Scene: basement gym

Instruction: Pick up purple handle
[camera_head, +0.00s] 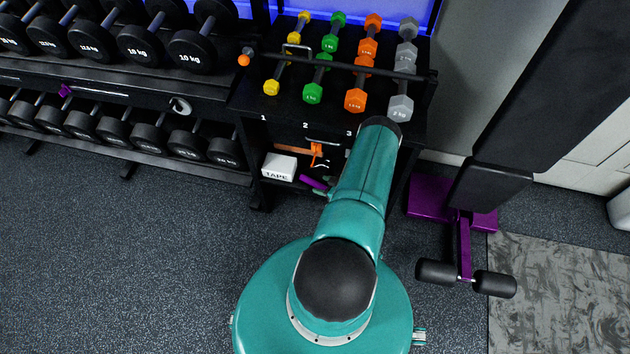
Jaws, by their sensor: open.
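A small purple bar (313,183), which looks like the purple handle, lies slanted on the lower shelf of the dumbbell stand, just right of a white box marked TAPE (279,167). Its right end is close to the edge of my teal arm. Small dark and greenish parts beside that end are too small to make out. My arm reaches from my base up towards the stand, covering the right part of the shelf. I cannot make out my gripper; it seems hidden beneath or behind the arm.
An orange clamp-like tool (315,152) sits above the purple bar. Coloured dumbbells (356,99) fill the stand's top. A black dumbbell rack (130,95) is at left, with another small purple piece (65,91). A purple-and-black bench (463,240) stands right. The floor at left is clear.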

